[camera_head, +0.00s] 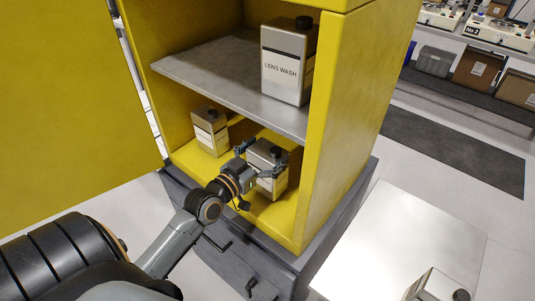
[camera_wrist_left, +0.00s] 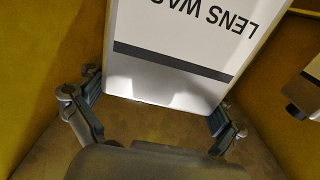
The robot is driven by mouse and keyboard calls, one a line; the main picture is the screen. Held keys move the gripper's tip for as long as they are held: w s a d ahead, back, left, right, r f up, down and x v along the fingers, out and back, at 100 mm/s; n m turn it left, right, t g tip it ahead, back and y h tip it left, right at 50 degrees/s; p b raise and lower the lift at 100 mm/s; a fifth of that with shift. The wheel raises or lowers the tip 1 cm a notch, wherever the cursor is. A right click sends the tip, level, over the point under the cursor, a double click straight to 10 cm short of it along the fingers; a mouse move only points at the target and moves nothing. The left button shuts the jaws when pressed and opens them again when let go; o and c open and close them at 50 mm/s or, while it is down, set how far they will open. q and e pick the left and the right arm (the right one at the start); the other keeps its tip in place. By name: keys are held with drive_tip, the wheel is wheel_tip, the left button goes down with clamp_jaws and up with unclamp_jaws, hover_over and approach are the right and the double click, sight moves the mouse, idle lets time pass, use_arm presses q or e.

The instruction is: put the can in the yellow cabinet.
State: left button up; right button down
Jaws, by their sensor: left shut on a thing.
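The yellow cabinet (camera_head: 324,130) stands open, with a grey shelf (camera_head: 222,75) across its middle. My left gripper (camera_head: 262,160) reaches into the lower compartment, its fingers around the upper part of a metal can (camera_head: 271,184) with a black cap. It is shut on this can, which looks upright at the right of the compartment floor. I cannot tell whether its base touches the floor. In the left wrist view the can (camera_wrist_left: 185,50) sits between the two fingers (camera_wrist_left: 155,108), its "LENS WAS…" label upside down. My right gripper is not in view.
Another can (camera_head: 210,132) stands at the lower compartment's left, and a "LENS WASH" can (camera_head: 286,70) stands on the shelf. A further can (camera_head: 437,287) is on a white table (camera_head: 405,235) at lower right. The open yellow door (camera_head: 70,95) fills the left side.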

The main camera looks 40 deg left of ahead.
use_arm(q)
drive_tip(key=shift+a+f, duration=0.1)
drive_tip(key=shift+f, duration=0.3)
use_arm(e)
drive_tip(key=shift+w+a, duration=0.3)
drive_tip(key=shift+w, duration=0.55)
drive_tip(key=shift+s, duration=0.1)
use_arm(q)
drive_tip(key=o, duration=1.5)
drive_tip(key=shift+f, duration=0.25)
drive_tip(key=shift+c, duration=0.2)
drive_tip(key=shift+s, duration=0.15)
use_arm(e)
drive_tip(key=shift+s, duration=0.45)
use_arm(q)
drive_tip(key=shift+r, duration=0.15)
